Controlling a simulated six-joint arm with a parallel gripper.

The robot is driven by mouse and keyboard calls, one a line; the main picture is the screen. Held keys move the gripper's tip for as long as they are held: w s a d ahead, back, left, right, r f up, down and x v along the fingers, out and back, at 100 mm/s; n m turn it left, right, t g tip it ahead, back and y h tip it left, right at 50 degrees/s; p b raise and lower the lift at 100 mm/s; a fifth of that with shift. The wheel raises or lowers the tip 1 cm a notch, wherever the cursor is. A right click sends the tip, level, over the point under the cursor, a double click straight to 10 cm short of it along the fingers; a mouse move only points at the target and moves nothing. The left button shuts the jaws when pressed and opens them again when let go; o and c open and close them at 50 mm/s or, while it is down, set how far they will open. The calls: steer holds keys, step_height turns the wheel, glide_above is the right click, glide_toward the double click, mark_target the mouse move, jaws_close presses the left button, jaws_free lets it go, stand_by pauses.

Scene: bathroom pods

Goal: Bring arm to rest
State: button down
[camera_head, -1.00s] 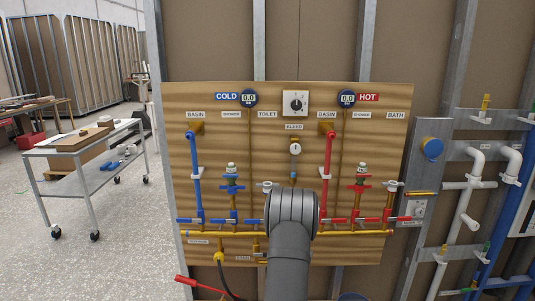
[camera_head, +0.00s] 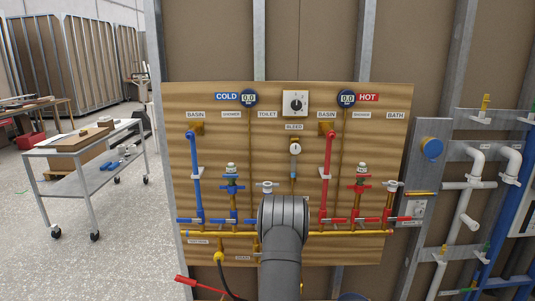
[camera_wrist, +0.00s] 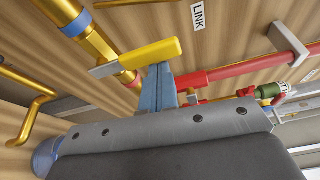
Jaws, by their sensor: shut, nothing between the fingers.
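My gripper (camera_wrist: 159,72) shows in the wrist view as two blue fingers pressed together with nothing between them. Its tips are close to a yellow lever handle (camera_wrist: 150,55) on a brass pipe (camera_wrist: 92,38); I cannot tell whether they touch. A red pipe (camera_wrist: 235,70) runs to the right behind the fingers. In the head view my grey arm (camera_head: 283,235) stands in front of the lower middle of the wooden plumbing board (camera_head: 225,110) and hides the gripper.
Blue pipes (camera_head: 196,172), a red pipe (camera_head: 328,165) and a lower brass pipe (camera_head: 345,233) stick out from the board. A red-handled lever (camera_head: 197,283) is below. White pipes (camera_head: 476,165) are at the right. A metal trolley (camera_head: 92,180) stands at the left with open floor around it.

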steer(key=d+f+m, duration=0.1)
steer(key=d+f, duration=0.1)
steer(key=d, duration=0.4)
steer(key=r+v, duration=0.1)
steer(key=v, duration=0.9)
steer(key=s+d+f+m+g, duration=0.2)
steer(key=s+d+f+g, duration=0.1)
steer(key=f+g, duration=0.1)
steer(key=s+d+f+m+g+h, duration=0.1)
steer(key=s+d+f+m+g, duration=0.1)
steer(key=f, duration=0.5)
steer(key=shift+s+d+f+m+g, duration=0.35)
steer(key=shift+s+d+g, duration=0.4)
steer(key=shift+g, duration=0.45)
